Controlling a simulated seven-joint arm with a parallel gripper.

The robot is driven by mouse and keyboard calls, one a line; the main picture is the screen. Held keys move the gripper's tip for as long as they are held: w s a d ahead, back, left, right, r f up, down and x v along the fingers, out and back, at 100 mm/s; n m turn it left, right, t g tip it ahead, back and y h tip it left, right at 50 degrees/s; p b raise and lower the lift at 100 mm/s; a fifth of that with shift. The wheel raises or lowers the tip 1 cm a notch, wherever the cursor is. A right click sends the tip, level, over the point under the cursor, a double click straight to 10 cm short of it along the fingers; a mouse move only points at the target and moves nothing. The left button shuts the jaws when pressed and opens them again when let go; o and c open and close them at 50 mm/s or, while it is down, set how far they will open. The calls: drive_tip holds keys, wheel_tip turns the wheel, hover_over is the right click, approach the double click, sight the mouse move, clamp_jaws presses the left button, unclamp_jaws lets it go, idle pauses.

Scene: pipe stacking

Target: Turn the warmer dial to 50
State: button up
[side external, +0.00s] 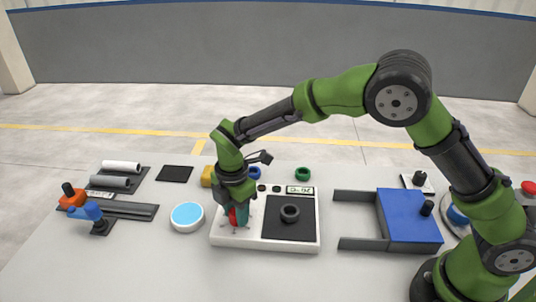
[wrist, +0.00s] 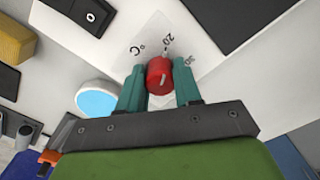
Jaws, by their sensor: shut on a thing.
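The warmer (side external: 306,240) is a white box with a black square plate and a small display (side external: 300,190), whose text I cannot read reliably. Its red dial (side external: 232,217) is at the front left of the box. In the wrist view the red dial (wrist: 160,75) sits between the two teal fingers of my gripper (wrist: 160,88), which is shut on it from both sides. It also shows in the side view, where my gripper (side external: 237,215) reaches down over the dial and partly hides it. Printed marks, including a 20, surround the dial; a pale pointer mark shows near the 20.
A black ring (side external: 290,212) lies on the warmer's plate. A round dish with a blue top (side external: 187,216) stands left of the warmer. A blue block in a grey frame (side external: 408,215) is at right. Yellow, blue and green pieces lie behind the warmer.

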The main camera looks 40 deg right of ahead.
drive_tip(key=m, duration=0.4)
drive_tip(key=shift+r+m, duration=0.1)
drive_tip(key=shift+m, duration=0.2)
drive_tip(key=m, duration=0.4)
drive_tip(key=shift+s, duration=0.1)
drive_tip(key=m, duration=0.9)
drive_tip(key=shift+a+m, duration=0.1)
drive_tip(key=shift+m, duration=0.2)
drive_tip(key=m, duration=0.4)
drive_tip(key=shift+m, duration=0.3)
drive_tip(key=m, duration=0.4)
drive_tip(key=shift+a, duration=0.1)
drive_tip(key=m, duration=0.5)
drive_tip(key=shift+m, duration=1.6)
drive_tip(key=shift+a+m, duration=0.1)
drive_tip(key=shift+m, duration=0.2)
